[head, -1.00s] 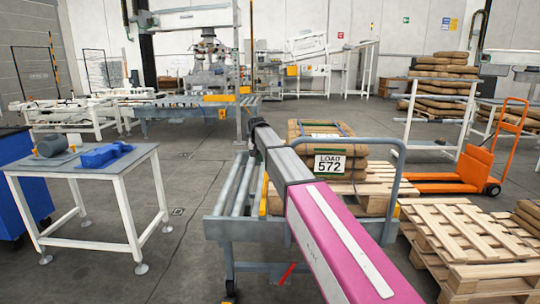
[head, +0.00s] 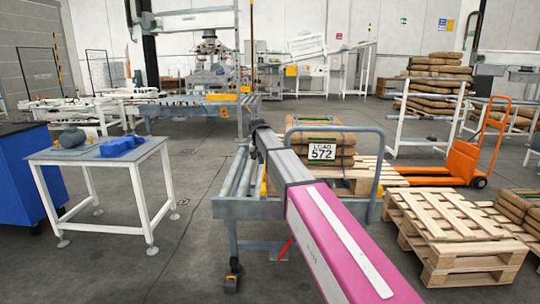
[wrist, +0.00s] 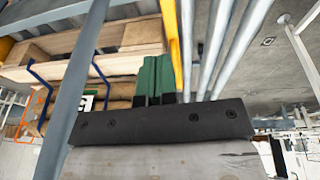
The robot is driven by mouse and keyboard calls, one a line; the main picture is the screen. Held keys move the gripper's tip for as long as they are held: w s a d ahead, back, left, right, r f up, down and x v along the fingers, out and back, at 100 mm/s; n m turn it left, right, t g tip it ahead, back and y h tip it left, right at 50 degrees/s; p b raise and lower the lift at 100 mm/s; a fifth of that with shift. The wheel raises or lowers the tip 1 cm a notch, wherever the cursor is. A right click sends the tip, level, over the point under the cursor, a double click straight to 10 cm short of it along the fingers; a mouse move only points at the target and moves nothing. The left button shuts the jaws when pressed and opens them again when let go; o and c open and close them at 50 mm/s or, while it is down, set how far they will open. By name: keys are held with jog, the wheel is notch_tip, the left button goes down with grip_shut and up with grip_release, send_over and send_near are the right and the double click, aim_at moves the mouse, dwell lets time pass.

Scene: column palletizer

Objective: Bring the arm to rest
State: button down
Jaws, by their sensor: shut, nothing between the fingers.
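My arm, pink and grey, reaches forward from the lower right in the head view to a dark end (head: 258,127) over the roller conveyor (head: 231,205). My gripper fingers are not clear there. In the wrist view my gripper (wrist: 156,66) shows two green fingers pressed together on a black mount, with nothing between them. The conveyor's rollers (wrist: 233,45) and a yellow strip lie beyond the fingers, to the right. A grey rail crosses close on the left.
An empty pallet (head: 455,215) and an orange pallet jack (head: 462,160) are right. A table (head: 147,152) with a blue item (head: 121,146) is left. Open floor lies between table and conveyor.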

jog(key=s+d+f+g, duration=0.1)
jog(key=s+d+f, duration=1.4)
jog(key=s+f, duration=0.35)
jog(key=s+d+f, duration=0.4)
jog(key=s, duration=0.6)
jog(key=s+d+f+g+y, duration=0.1)
jog(key=s+d+f, duration=0.3)
jog(key=s, duration=0.6)
jog(key=shift+s+f+g, duration=0.2)
jog(key=shift+f+g, duration=0.1)
jog(key=shift+f, duration=0.35)
